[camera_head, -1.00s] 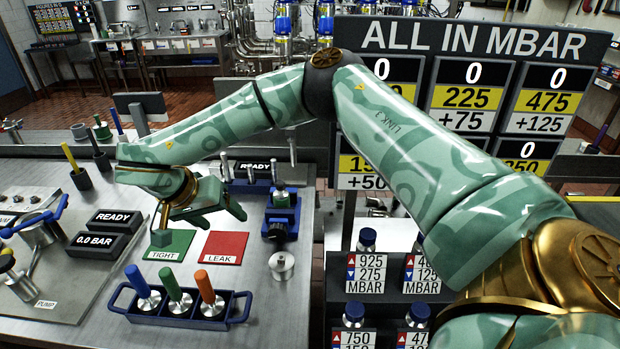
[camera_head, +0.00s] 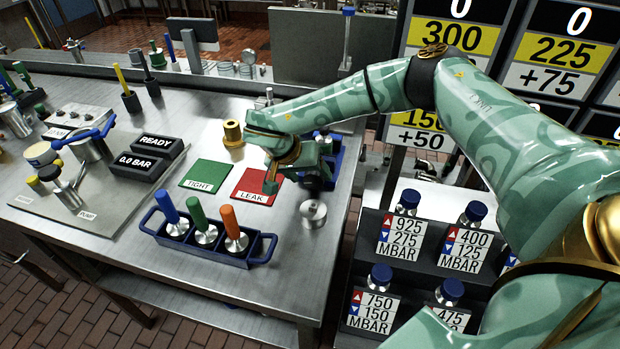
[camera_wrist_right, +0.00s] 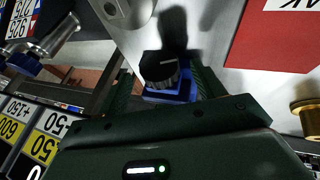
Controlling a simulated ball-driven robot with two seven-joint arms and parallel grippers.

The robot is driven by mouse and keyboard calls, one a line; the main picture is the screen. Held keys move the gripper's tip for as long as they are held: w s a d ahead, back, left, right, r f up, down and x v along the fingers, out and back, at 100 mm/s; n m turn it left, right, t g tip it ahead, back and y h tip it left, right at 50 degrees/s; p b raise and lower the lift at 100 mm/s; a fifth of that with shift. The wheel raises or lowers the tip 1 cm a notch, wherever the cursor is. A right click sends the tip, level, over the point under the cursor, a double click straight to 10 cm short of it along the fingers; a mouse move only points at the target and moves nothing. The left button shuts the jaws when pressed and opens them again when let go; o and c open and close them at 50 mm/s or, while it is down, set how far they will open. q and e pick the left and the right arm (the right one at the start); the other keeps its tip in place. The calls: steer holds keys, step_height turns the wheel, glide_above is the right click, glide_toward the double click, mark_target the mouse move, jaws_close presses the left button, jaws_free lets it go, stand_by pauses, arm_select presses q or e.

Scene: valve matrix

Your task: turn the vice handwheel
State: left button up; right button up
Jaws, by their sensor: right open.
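The blue vice (camera_head: 337,160) stands on the bench right of the red LEAK mat, mostly hidden behind my right gripper (camera_head: 297,182) in the head view. In the right wrist view, its dark handwheel (camera_wrist_right: 158,68) shows in front of the blue vice body (camera_wrist_right: 170,97). There the handwheel lies between the two fingers of my open right gripper (camera_wrist_right: 164,82), with gaps at both sides. I cannot tell whether anything touches it. My left gripper is not in view.
The green TIGHT mat (camera_head: 206,174) and red LEAK mat (camera_head: 249,190) lie left of the gripper. A blue rack (camera_head: 190,247) with three coloured-handled tools and a small metal cylinder (camera_head: 313,212) stand nearer. A brass spool (camera_head: 232,133) stands behind. The bench's right edge is close.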

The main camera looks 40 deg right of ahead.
steer(key=shift+x, duration=0.8)
steer(key=c, duration=1)
steer(key=shift+s+r+p, duration=0.1)
steer(key=shift+r+p, duration=0.15)
steer(key=shift+p, duration=0.35)
steer(key=t+y+p, duration=0.1)
steer(key=p, duration=0.1)
steer(key=t+y+p, duration=0.1)
steer(key=shift+s+d+r+m+p, duration=0.2)
steer(key=shift+m+p, duration=0.1)
steer(key=shift+p, duration=0.1)
steer(key=shift+d+f+t+y+p, duration=0.1)
steer(key=shift+f+t+y+p, duration=0.15)
steer(key=shift+t+y+p, duration=0.45)
steer(key=shift+s+f+m+t+y, duration=0.1)
steer(key=shift+m+t+y, duration=0.3)
steer(key=shift+t, duration=0.4)
